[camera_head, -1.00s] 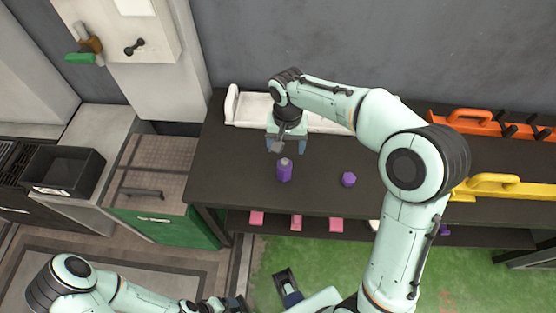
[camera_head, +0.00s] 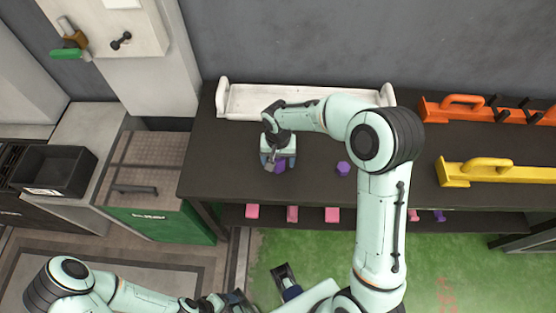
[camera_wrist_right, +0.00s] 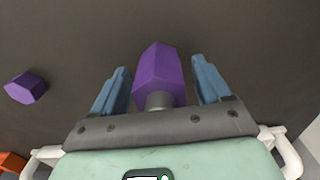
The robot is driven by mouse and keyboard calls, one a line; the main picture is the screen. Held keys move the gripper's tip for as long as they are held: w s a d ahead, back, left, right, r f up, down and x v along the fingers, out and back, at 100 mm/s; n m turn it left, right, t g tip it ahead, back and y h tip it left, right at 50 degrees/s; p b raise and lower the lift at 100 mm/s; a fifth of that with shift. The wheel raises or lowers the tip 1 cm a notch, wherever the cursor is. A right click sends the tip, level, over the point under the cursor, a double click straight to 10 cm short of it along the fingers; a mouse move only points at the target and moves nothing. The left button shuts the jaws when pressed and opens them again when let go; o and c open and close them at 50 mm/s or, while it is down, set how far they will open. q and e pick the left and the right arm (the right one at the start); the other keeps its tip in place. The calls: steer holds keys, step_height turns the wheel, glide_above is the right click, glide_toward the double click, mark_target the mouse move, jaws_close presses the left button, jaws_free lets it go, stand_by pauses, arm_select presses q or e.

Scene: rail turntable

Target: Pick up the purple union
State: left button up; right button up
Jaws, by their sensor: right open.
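The purple union (camera_wrist_right: 158,76) stands on the dark table between the two blue fingers of my right gripper (camera_wrist_right: 163,85), with a gap on each side. It has a hexagonal purple body and a grey end towards the palm. In the head view the union (camera_head: 281,168) is mostly hidden by my right gripper (camera_head: 277,163), which is above it. The right gripper is open and holds nothing. A smaller purple hexagonal piece (camera_head: 343,168) lies on the table to the right; it also shows in the right wrist view (camera_wrist_right: 26,88).
A white tray (camera_head: 300,101) lies along the table's back. An orange holder (camera_head: 465,112) and a yellow holder (camera_head: 490,173) are at the right. Pink pieces (camera_head: 292,213) sit on the lower shelf. The table (camera_head: 390,185) is clear around the union.

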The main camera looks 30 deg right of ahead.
steer(key=c, duration=1.3)
steer(key=shift+r, duration=0.1)
